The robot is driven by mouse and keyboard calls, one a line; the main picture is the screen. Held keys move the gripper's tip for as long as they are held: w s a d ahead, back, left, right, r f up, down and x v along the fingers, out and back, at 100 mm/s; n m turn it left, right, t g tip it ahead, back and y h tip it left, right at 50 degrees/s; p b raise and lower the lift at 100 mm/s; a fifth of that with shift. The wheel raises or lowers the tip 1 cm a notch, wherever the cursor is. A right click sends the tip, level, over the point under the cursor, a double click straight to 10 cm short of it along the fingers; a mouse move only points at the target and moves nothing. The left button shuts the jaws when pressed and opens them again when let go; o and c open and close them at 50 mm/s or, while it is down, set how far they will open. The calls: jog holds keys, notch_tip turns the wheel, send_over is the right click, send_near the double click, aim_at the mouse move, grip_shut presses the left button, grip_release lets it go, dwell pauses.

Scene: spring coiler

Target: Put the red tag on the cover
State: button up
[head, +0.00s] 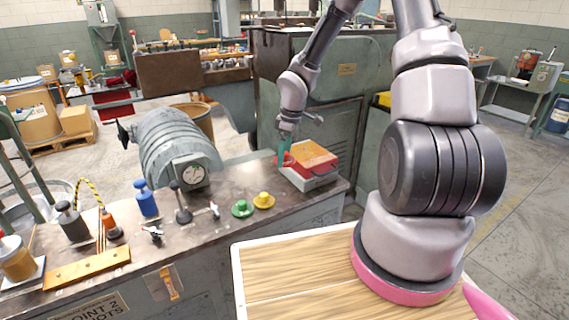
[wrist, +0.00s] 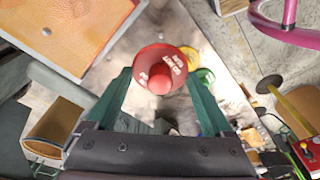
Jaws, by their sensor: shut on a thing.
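The red tag (wrist: 160,60), a round disc with a raised knob and white lettering, is between the green fingers of my gripper (wrist: 158,74) in the wrist view. My gripper is shut on it. In the head view my gripper (head: 284,150) is at the left side of the orange-topped cover (head: 314,155), at the bench's far right end. The cover also shows at the upper left of the wrist view (wrist: 85,25), with the tag to its right. The tag is too small in the head view to tell whether it touches the cover.
A green tag (head: 242,209) and a yellow tag (head: 264,200) lie on the metal bench (head: 222,232), left of the cover. A grey motor-like drum (head: 178,145) and several levers (head: 180,205) stand further left. A wood-topped table (head: 310,275) is in front.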

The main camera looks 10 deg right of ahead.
jog(key=shift+r, duration=4.65)
